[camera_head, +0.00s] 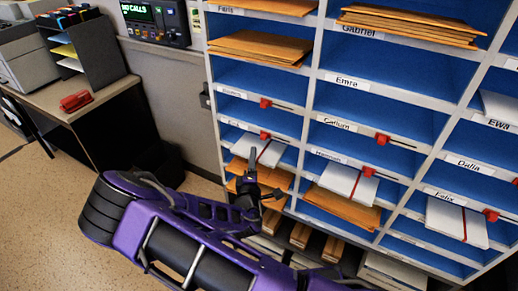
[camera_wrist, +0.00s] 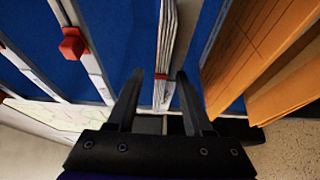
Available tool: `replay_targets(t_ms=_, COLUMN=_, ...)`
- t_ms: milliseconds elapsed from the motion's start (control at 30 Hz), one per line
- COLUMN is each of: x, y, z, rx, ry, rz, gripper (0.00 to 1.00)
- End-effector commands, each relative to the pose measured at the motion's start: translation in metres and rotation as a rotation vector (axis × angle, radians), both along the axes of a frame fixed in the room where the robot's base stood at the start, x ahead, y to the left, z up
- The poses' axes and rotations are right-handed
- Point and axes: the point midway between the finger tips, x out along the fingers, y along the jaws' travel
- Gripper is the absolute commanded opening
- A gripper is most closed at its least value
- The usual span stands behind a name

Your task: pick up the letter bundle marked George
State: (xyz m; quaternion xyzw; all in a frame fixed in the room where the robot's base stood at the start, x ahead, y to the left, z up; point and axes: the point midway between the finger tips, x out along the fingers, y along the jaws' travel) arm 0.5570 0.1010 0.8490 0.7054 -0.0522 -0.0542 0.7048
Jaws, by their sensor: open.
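No label that I can read says George. A white letter bundle with a red band (camera_head: 258,150) lies in a left-column slot; the label below it is too small to read. My gripper (camera_head: 256,190) is in front of that column, just below this bundle. In the wrist view, my gripper (camera_wrist: 160,75) is open, its two fingers pointing at the shelf. A white letter bundle with a red band (camera_wrist: 168,45) shows edge-on beyond and between the fingertips, not gripped. Other banded white bundles lie in the Hammond-like slot (camera_head: 346,179) and the Felix slot (camera_head: 457,220).
Brown envelopes (camera_wrist: 260,60) stick out close beside the right finger in the wrist view. Red tabs (camera_head: 266,103) sit on several shelf edges. A desk (camera_head: 88,98) with a red stapler-like object (camera_head: 75,101) stands at left. Floor (camera_head: 45,205) is clear at lower left.

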Motion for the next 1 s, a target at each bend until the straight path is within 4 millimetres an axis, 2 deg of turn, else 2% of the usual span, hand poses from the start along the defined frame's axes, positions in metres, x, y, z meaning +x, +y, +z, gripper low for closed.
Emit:
replay_targets(t_ms=100, x=-0.0003, y=0.0001, z=0.0000, rx=0.000, ry=0.000, rz=0.000, gripper=0.51)
replay_targets(t_ms=400, x=-0.0005, y=0.0002, z=0.0001, rx=0.000, ry=0.000, rz=0.000, gripper=0.00)
replay_targets(t_ms=833, x=-0.0006, y=0.0004, z=0.0005, rx=0.001, ry=-0.001, rz=0.000, gripper=0.00)
replay_targets(t_ms=1000, x=-0.0029, y=0.0024, z=0.0062, rx=0.002, ry=-0.001, rz=0.001, gripper=0.00)
